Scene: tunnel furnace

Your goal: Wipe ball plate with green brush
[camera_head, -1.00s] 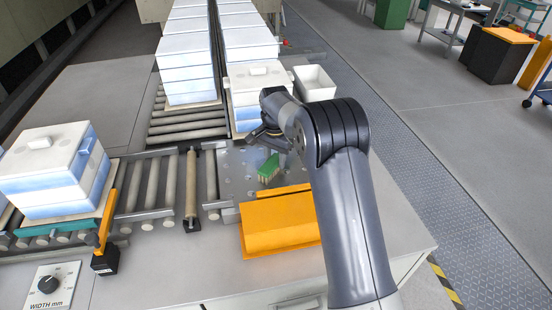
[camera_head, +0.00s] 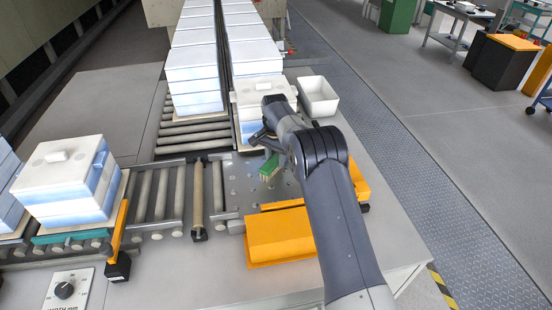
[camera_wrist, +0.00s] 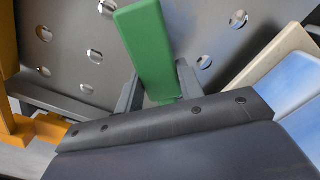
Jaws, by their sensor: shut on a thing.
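The green brush (camera_head: 270,165) has a green back and tan bristles that point down in the head view. My gripper (camera_head: 265,148) is shut on it and holds it over the ball plate. In the wrist view the green brush (camera_wrist: 148,45) stands out from between the fingers of my gripper (camera_wrist: 158,90). The ball plate (camera_head: 240,180) is a grey metal plate with several shiny balls, and it also shows in the wrist view (camera_wrist: 75,25). I cannot tell whether the bristles touch it.
An orange guard (camera_head: 280,238) borders the plate's near side. Roller conveyors (camera_head: 160,195) lie to the left, with a white-blue box stack (camera_head: 65,185). Another white-blue stack (camera_head: 262,98) stands just behind the plate. An empty white bin (camera_head: 318,95) is at its back right.

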